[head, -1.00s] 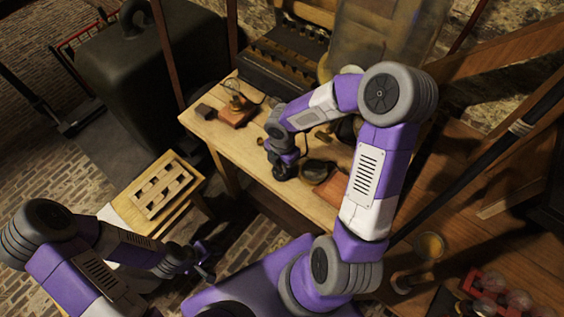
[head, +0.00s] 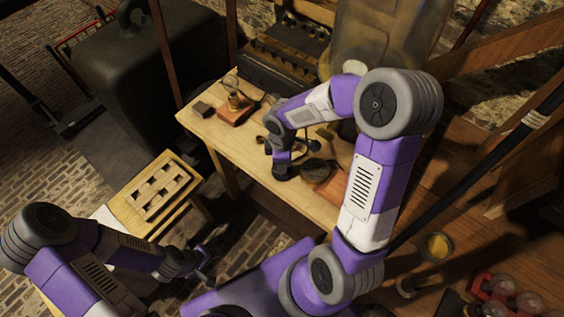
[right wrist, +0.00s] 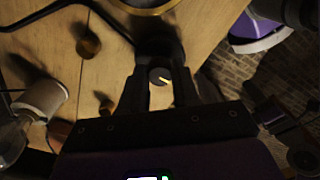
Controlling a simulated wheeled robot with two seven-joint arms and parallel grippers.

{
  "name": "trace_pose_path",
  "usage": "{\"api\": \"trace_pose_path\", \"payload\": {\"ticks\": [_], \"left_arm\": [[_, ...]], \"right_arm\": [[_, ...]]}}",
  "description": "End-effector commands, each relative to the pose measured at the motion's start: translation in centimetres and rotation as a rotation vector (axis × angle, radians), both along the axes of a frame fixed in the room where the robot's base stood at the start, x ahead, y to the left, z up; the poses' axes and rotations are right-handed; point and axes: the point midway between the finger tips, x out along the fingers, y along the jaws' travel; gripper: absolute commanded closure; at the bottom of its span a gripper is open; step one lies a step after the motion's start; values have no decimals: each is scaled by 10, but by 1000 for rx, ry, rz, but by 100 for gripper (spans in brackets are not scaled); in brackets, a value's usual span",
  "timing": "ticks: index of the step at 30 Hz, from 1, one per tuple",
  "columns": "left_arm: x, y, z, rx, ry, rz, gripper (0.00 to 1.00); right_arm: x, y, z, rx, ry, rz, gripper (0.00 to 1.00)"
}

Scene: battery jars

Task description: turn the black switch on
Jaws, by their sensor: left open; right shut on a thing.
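The black switch shows in the right wrist view as a dark round knob (right wrist: 160,76) with a pale yellow line on its top. It sits between the fingertips of my right gripper (right wrist: 160,88), which is shut on it. In the head view my right gripper (head: 285,172) points down at the workbench near its front edge and hides the switch. My left gripper (head: 203,263) is open and empty, low in front of the bench, well away from the switch.
On the workbench (head: 225,150) stand a bulb on a reddish wooden base (head: 236,110), a small dark block (head: 203,110) and a dark round item (head: 318,172) close right of my gripper. A large glass jar (head: 385,40) stands behind. A slatted wooden rack (head: 158,192) lies on a low stool.

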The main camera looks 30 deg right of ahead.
Motion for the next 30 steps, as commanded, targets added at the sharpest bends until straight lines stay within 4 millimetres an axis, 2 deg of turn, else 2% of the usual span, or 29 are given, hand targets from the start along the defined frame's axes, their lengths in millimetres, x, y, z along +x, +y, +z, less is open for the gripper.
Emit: {"api": "trace_pose_path", "payload": {"ticks": [15,30], "left_arm": [[0,0,-19,0,0,0,57],[0,0,-25,0,0,0,57]], "right_arm": [[0,0,0,-1,-2,-453,100],[1,0,0,0,-1,-655,100]]}}
